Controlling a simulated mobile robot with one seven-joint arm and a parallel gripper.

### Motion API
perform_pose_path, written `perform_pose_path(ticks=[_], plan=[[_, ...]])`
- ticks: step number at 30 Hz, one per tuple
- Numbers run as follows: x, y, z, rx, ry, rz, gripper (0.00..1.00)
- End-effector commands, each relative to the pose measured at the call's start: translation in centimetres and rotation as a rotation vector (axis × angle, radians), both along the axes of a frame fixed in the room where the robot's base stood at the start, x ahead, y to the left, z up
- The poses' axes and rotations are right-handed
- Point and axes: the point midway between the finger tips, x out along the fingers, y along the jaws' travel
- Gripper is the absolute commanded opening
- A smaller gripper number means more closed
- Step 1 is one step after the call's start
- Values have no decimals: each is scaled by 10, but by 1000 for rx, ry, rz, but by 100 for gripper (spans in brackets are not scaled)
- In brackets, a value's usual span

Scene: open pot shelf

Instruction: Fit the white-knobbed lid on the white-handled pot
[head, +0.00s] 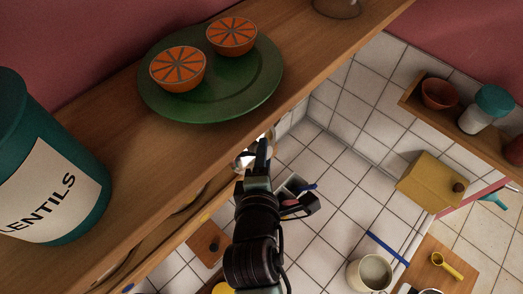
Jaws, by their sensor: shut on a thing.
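My gripper (262,153) reaches in under the front edge of the upper shelf, seen from above and behind. It is shut on a shiny, pale metallic thing (243,160), of which only a small part shows beside the fingers. I cannot tell from this view whether this is the white-knobbed lid; no knob can be made out. The white-handled pot cannot be picked out. The upper shelf hides most of the space below it, where only slivers of shiny rims show along its edge.
The wooden upper shelf (130,215) holds a teal lentils jar (62,190) and a green plate (262,92) with two orange halves. Below right are a yellow box (430,182), a cream mug (370,273) and a side shelf (480,140) with jars. Open room lies right of my arm.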

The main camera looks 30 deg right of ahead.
Motion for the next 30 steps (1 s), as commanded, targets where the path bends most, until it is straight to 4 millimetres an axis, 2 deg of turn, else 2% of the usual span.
perform_pose_path(ticks=[8,30], plan=[[-4,-1,1,-1,-1,-1,0],[-46,-16,1,0,1,0,0]])
